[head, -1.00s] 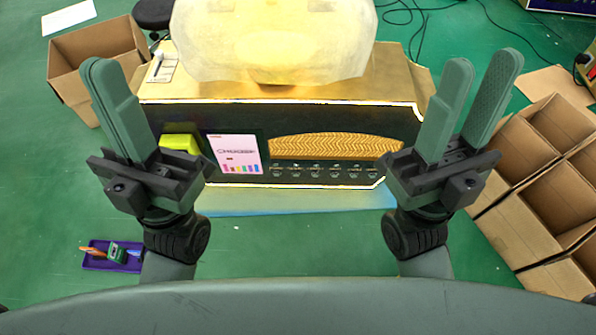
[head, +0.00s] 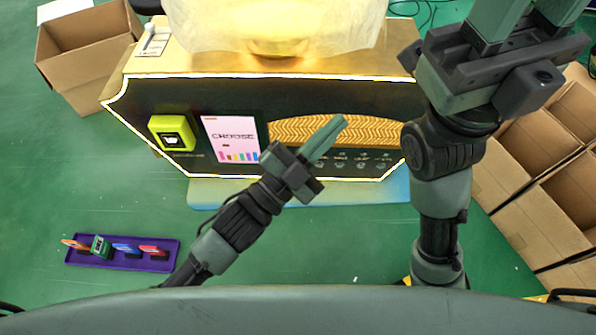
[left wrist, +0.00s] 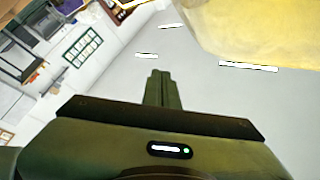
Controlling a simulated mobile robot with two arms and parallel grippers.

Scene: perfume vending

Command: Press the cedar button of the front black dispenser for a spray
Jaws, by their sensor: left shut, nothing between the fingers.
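The black dispenser (head: 225,95) stands ahead with its front panel facing me. A row of small round buttons (head: 362,165) runs along its lower right, with labels too small to read, so I cannot tell which is cedar. My left gripper (head: 340,121) is shut and empty, in front of the panel over the gold patterned band (head: 290,131). Its arm hides the left end of the button row; I cannot tell whether it touches the panel. The shut fingertips also show in the left wrist view (left wrist: 160,75). My right gripper (head: 530,15) is raised at the upper right, fingers apart and empty.
The panel carries a yellow-green card reader (head: 173,133) and a pink CHOOSE screen (head: 231,137). A purple tray (head: 122,258) with several small coloured items lies on the green floor at lower left. Cardboard boxes stand at upper left (head: 85,50) and right (head: 540,215).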

